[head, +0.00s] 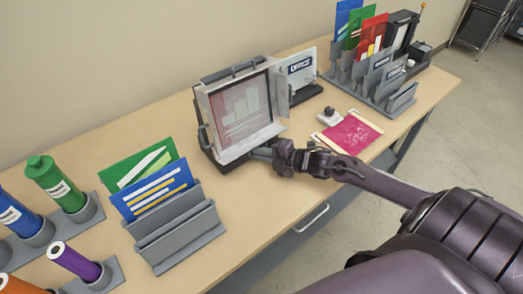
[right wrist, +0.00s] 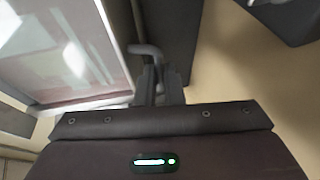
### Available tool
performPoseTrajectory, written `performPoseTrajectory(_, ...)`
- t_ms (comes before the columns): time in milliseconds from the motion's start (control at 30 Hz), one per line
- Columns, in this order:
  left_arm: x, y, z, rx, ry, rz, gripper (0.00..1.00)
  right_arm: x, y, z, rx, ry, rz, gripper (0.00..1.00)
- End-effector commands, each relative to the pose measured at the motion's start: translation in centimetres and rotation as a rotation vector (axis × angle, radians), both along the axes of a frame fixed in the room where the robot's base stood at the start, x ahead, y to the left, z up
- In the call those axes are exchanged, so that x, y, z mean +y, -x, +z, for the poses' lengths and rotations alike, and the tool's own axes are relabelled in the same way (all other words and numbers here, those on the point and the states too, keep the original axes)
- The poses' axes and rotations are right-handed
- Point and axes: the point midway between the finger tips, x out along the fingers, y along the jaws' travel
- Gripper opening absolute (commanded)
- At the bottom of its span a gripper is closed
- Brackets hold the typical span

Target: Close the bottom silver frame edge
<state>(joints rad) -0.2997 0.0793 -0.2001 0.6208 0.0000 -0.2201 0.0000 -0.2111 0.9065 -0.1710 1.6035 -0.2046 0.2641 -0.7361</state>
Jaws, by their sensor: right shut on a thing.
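The silver frame (head: 206,104) stands tilted back on a dark base, around a clear panel with a faded reddish print (head: 241,108). Its bottom silver edge (head: 250,146) faces the front of the table; in the right wrist view the edge (right wrist: 118,38) runs up beside my fingers. My right gripper (head: 260,152) is at the lower right corner of the frame. In the right wrist view the gripper (right wrist: 158,88) is shut on a bent grey handle (right wrist: 146,50) by the bottom edge. The fingers hide part of the handle. My left gripper is not in view.
A grey side flap (head: 282,92) stands out at the frame's right. A pink sheet on a pale board (head: 350,133) lies to the right, near my forearm. A grey folder rack (head: 180,228) stands front left, with bare table between it and the frame.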

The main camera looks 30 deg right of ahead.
Motion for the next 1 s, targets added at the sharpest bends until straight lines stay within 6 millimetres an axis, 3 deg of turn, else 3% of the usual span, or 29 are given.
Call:
performPoseTrajectory(100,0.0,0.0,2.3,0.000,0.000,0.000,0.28,-0.1,-0.1,1.4,0.087,0.012,0.001,0.00)
performPoseTrajectory(400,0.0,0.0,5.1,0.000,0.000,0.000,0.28,-0.2,-0.3,2.8,0.362,0.035,-0.002,0.00)
performPoseTrajectory(1000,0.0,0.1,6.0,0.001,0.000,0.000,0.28,0.1,-1.7,4.7,0.910,0.071,-0.003,0.00)
